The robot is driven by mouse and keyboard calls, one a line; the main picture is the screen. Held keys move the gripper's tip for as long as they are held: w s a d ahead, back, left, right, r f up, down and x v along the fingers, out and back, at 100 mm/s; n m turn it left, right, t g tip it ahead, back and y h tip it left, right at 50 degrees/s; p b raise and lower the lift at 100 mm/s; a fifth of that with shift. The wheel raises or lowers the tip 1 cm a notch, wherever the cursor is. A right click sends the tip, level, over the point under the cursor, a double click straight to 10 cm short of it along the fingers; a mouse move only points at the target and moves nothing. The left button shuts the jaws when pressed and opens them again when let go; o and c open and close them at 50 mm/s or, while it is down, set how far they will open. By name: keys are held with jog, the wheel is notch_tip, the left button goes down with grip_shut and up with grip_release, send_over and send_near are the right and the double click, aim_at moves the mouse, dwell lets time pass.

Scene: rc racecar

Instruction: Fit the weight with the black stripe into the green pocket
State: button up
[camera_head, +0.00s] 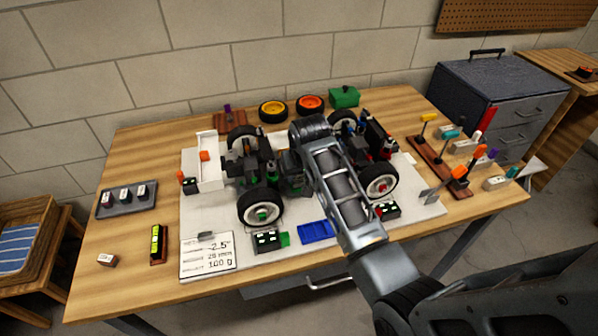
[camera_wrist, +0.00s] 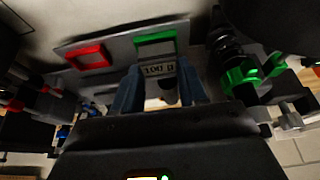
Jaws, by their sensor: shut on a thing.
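In the wrist view, my gripper (camera_wrist: 158,84) is shut on a small weight (camera_wrist: 159,69). The weight's pale face carries dark marks; I cannot make out its stripe. The green-framed pocket (camera_wrist: 155,40) lies just beyond the weight, nearly in line with it. A red-framed pocket (camera_wrist: 88,57) sits to its left on the same grey plate (camera_wrist: 121,46). The weight appears close to the green pocket's near edge; I cannot tell whether they touch. In the head view, my gripper is over the middle of the car (camera_head: 258,170), largely hidden by my arm.
A dark tray (camera_head: 127,211) with several small weights and one loose weight (camera_head: 107,260) lie at the left of the table. Wheels, suspension parts and a green coilover part (camera_wrist: 240,75) crowd the gripper. A tool rack (camera_head: 440,165) stands at the right.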

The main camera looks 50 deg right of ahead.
jog(key=shift+f, duration=0.5)
jog(key=o, duration=1.2)
jog(key=v, duration=0.7)
jog(key=shift+s+a+r+b, duration=0.1)
jog(key=shift+r+b, duration=0.25)
jog(key=shift+b, duration=0.05)
